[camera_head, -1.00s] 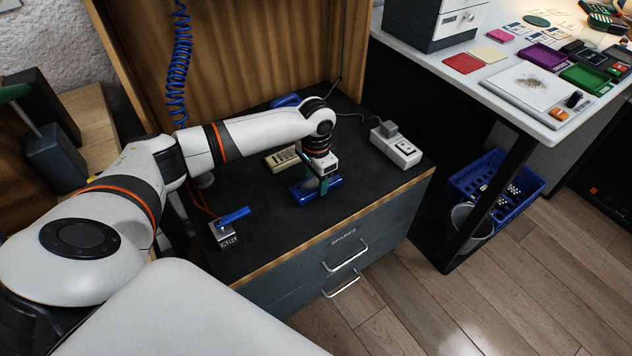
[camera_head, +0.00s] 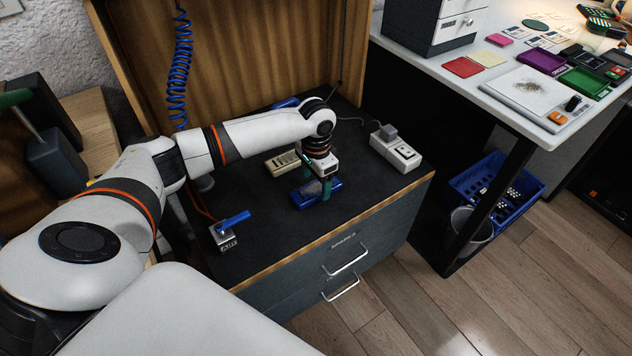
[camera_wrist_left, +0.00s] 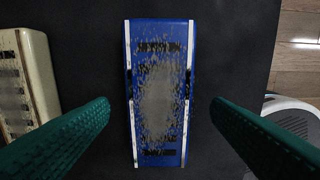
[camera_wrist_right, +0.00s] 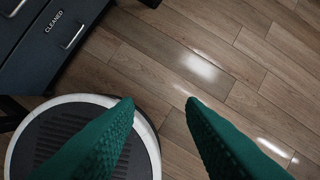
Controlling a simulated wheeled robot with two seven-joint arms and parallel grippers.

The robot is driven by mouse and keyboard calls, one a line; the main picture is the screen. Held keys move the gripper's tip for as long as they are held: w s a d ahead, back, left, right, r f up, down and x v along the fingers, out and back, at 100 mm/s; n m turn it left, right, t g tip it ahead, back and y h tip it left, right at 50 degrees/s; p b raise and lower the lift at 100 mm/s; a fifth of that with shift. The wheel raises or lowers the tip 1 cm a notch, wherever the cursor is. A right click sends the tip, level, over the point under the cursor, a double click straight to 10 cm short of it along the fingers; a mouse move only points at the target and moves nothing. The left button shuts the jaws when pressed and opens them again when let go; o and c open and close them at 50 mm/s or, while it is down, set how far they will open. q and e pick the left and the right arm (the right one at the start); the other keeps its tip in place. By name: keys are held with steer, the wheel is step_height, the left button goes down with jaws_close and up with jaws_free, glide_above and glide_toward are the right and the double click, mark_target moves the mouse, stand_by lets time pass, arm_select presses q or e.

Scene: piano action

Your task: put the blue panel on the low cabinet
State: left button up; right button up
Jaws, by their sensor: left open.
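The blue panel (camera_head: 303,198) lies flat on the dark top of the low cabinet (camera_head: 275,231), near its front edge. In the left wrist view the panel (camera_wrist_left: 159,90) is a long blue plate with silver side strips and a speckled grey patch in the middle. My left gripper (camera_head: 318,182) is right over the panel and open. In the left wrist view its green fingers (camera_wrist_left: 160,106) stand apart, one on each side of the panel, with gaps between. My right gripper (camera_wrist_right: 160,102) is open and empty over the wooden floor, and the head view does not show it.
On the cabinet top, a beige slotted block (camera_head: 283,163) lies behind the panel, a white socket box (camera_head: 396,152) at right, and a small box with a blue lever (camera_head: 228,231) at left. A white table (camera_head: 445,60) and blue crate (camera_head: 497,187) stand farther right.

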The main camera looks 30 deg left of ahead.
mark_target(316, 187)
arm_select(q)
step_height(316, 187, up, 5)
steer(key=shift+f+p, duration=0.2)
steer(key=shift+p, duration=0.5)
step_height(316, 187, up, 6)
steer(key=p, duration=0.1)
steer(key=shift+p, duration=0.3)
arm_select(e)
steer(key=shift+g, duration=0.3)
steer(key=x, duration=0.5)
